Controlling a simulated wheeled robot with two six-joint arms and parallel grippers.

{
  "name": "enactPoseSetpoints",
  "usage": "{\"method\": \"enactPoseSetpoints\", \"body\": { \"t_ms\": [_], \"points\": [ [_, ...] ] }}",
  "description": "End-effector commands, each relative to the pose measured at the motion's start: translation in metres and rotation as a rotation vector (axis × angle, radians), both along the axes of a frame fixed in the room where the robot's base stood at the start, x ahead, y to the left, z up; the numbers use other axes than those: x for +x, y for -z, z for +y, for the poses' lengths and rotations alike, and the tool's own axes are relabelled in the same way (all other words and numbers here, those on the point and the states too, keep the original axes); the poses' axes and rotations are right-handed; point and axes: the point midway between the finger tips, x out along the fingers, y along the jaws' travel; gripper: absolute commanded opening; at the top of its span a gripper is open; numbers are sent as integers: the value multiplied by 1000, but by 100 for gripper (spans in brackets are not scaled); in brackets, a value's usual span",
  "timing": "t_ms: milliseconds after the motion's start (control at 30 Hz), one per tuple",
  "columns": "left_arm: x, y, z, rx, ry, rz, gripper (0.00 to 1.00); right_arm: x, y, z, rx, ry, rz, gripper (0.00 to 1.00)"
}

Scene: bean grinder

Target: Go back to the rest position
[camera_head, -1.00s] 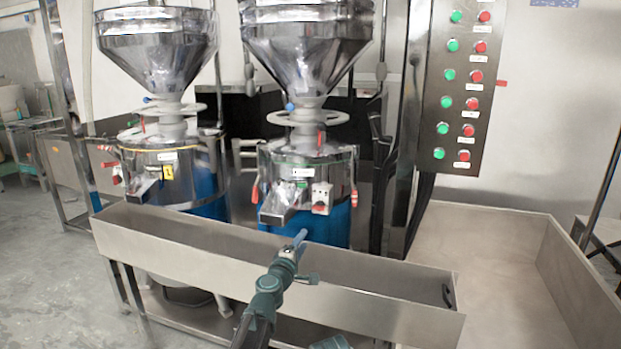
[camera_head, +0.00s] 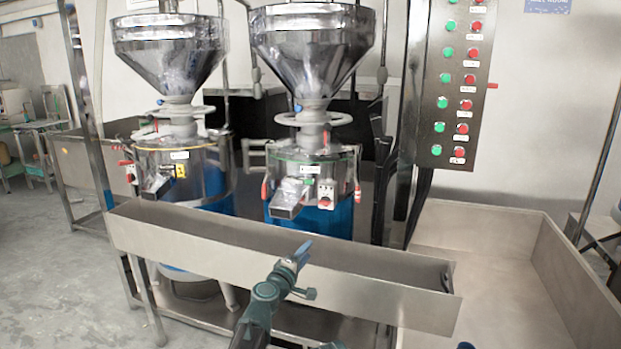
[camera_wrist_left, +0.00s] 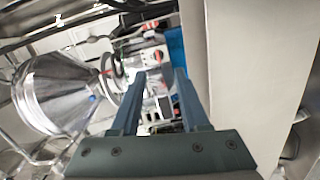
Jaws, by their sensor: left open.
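My left gripper (camera_head: 302,250) reaches in from the bottom of the head view, in front of the long steel trough (camera_head: 190,243). Its blue fingers overlap edge-on there. In the left wrist view the two fingers (camera_wrist_left: 156,88) are apart with nothing held between them; a grinder shows beyond. Two bean grinders stand behind the trough, the right one (camera_head: 312,176) and the left one (camera_head: 178,165), each with a steel hopper and blue base. My right gripper cannot be made out; only a small blue patch shows at the bottom edge.
A control panel (camera_head: 435,150) with green and red buttons stands right of the grinders. A large open steel bin (camera_head: 480,225) lies at the right. Bare floor (camera_head: 50,250) is free at the left. A steel post stands beside the left grinder.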

Motion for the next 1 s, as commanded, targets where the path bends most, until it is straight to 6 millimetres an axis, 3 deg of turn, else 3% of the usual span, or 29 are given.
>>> {"method": "enactPoseSetpoints", "body": {
  "t_ms": [267, 367, 500, 567, 700, 800, 1000],
  "points": [
    [-37, 27, -13, 219, 159, 21, 45, 0, 0, 0, 0, 0, 0, 0],
    [-58, 46, -16, 336, 240, 51, 45, 0, 0, 0, 0, 0, 0, 0],
    [-102, 88, -9, 554, 382, 140, 45, 0, 0, 0, 0, 0, 0, 0],
    [-128, 113, 2, 674, 456, 209, 45, 0, 0, 0, 0, 0, 0, 0],
    [-191, 166, 44, 929, 601, 415, 45, 0, 0, 0, 0, 0, 0, 0],
    [-226, 187, 76, 1053, 661, 550, 45, 0, 0, 0, 0, 0, 0, 0],
    [-284, 208, 132, 1222, 729, 795, 45, 0, 0, 0, 0, 0, 0, 0]
  ]
}}
